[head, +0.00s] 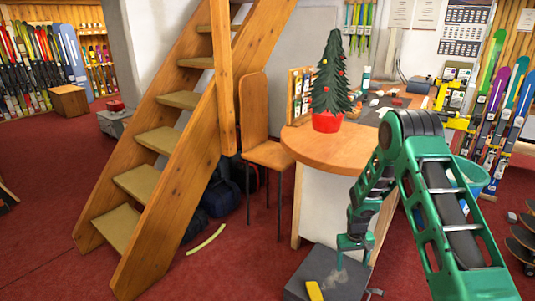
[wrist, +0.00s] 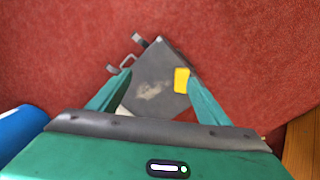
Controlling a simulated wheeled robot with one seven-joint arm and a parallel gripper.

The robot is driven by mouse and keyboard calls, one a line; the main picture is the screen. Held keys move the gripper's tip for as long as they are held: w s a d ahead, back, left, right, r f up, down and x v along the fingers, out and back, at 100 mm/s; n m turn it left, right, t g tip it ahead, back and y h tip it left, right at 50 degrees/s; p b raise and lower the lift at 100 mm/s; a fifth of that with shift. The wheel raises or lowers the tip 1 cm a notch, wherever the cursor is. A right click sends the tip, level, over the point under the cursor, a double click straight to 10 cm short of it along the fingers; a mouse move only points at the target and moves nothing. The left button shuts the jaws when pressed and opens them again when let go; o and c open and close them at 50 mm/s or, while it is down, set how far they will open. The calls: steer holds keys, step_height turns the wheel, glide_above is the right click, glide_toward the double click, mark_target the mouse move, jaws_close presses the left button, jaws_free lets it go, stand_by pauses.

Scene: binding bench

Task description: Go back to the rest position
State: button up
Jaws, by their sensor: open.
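My green gripper (head: 354,255) points down above a dark grey box (head: 345,285) on the red floor, in front of the round-edged wooden counter. In the wrist view the two fingers of my gripper (wrist: 159,80) are spread apart, with nothing held between them. The grey box (wrist: 150,68) shows beyond and between the fingertips. A yellow block (wrist: 181,79) lies on the box near the right fingertip in that view; it also shows in the head view (head: 314,291) at the bottom edge. I cannot tell the exact gap between fingertips and box.
The wooden counter (head: 312,152) holds a small decorated tree (head: 331,85) in a red pot. A chair (head: 268,155) and wooden stairs (head: 160,142) stand left of it. Skis (head: 497,110) lean at the right. A blue object (wrist: 18,130) shows in the wrist view. Red floor is open at left.

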steer(key=s+d+r+m, duration=0.1)
steer(key=s+d+r, duration=0.3)
steer(key=r, duration=0.5)
steer(key=s+d+r+m, duration=0.15)
steer(key=s+r, duration=0.35)
steer(key=r, duration=0.5)
steer(key=s+d+r+m, duration=0.1)
steer(key=s+d+r, duration=0.35)
steer(key=r, duration=0.45)
steer(key=s+r+m, duration=0.1)
steer(key=s+r, duration=0.2)
steer(key=s, duration=0.6)
steer(key=s+a+r+m, duration=0.1)
steer(key=s+r, duration=0.3)
steer(key=s, duration=0.6)
steer(key=s+a+r+m+y, duration=0.1)
steer(key=s+r, duration=0.3)
steer(key=s, duration=0.5)
steer(key=shift+s+a+r, duration=0.2)
steer(key=shift+s, duration=0.05)
steer(key=shift+w+f, duration=0.25)
steer(key=shift+w, duration=0.35)
